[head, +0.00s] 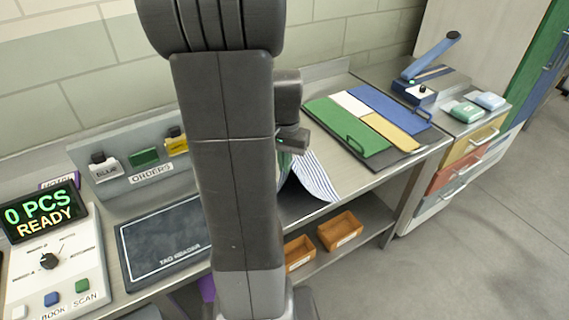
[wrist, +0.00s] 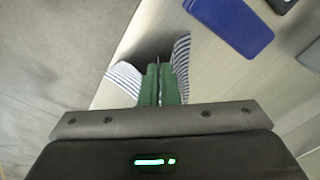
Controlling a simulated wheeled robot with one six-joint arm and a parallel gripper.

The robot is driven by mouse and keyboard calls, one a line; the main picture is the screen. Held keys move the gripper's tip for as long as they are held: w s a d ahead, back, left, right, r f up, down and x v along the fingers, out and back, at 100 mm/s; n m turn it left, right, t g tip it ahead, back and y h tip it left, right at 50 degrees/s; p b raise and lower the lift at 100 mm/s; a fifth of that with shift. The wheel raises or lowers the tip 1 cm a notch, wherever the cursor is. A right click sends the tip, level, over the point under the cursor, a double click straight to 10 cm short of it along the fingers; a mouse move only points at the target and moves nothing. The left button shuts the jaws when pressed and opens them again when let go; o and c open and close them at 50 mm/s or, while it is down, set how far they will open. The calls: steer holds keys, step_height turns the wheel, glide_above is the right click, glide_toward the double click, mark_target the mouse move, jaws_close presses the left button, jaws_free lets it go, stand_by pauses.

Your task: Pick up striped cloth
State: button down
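The striped cloth (head: 316,178) is white with thin blue stripes. In the head view it droops at the bench's front edge, partly hidden behind my arm. In the wrist view the striped cloth (wrist: 181,62) shows on both sides of my green fingers, bunched between them. My gripper (wrist: 160,72) is shut on it, with the fingers close together. In the head view the fingers are mostly hidden behind my arm.
A board (head: 406,161) with green, white, blue and yellow panels lies right of the cloth. A blue-handled press (head: 424,75) stands farther right. Orange bins (head: 340,229) sit on the shelf below. A dark tag reader pad (head: 165,240) is left of my arm.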

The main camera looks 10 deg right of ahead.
step_height(320, 180, up, 23)
steer(key=p, duration=0.2)
stand_by(0.3)
steer(key=shift+f, duration=0.1)
